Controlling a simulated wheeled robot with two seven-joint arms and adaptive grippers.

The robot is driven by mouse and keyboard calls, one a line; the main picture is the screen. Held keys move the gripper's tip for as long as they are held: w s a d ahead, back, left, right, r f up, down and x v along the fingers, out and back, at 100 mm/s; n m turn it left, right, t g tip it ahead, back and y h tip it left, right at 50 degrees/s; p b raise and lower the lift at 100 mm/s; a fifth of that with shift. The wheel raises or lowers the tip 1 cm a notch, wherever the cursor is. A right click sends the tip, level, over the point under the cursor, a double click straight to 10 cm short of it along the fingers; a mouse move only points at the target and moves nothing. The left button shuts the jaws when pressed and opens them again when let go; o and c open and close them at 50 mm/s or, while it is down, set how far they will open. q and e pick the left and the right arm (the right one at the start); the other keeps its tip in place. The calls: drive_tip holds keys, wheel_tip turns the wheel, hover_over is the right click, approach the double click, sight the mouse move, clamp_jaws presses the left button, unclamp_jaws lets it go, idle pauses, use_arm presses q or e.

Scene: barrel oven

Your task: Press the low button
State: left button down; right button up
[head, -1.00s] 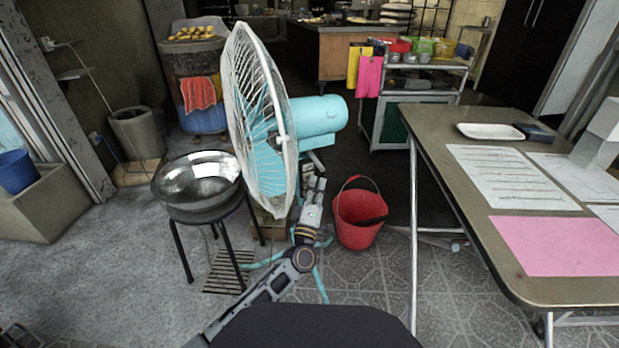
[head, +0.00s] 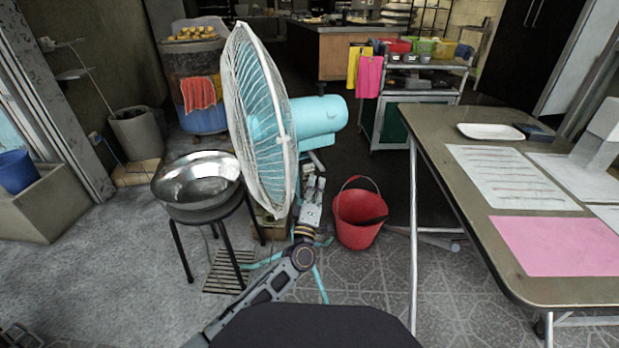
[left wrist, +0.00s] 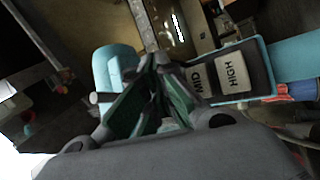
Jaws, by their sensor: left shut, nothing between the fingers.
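The teal fan (head: 318,117) with a white wire cage stands left of the middle in the head view. In the left wrist view its control panel (left wrist: 262,80) shows a white HIGH button (left wrist: 231,73) and a MID button (left wrist: 201,82). The low button is not visible; my gripper covers the area beside MID. My left gripper (head: 314,183) is just behind the cage, close to the fan's post. In the left wrist view its dark green fingers (left wrist: 158,72) are together and empty, at or very near the panel; contact cannot be told. My right gripper is not in view.
A steel bowl (head: 198,185) on a black-legged stand is left of the fan. A red bucket (head: 358,220) stands right of my gripper. A table (head: 470,208) with papers fills the right side. Open tiled floor lies in front.

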use_arm(q)
drive_tip(key=shift+s, duration=0.1)
drive_tip(key=shift+s+d+p, duration=0.4)
drive_tip(key=shift+s, duration=0.25)
drive_tip(key=shift+s+d+p, duration=0.4)
drive_tip(key=shift+s, duration=0.35)
drive_tip(key=shift+s+d+p, duration=0.35)
drive_tip(key=shift+s+d, duration=0.05)
drive_tip(key=shift+s, duration=0.3)
drive_tip(key=shift+s+d+p, duration=0.4)
drive_tip(key=shift+s, duration=0.35)
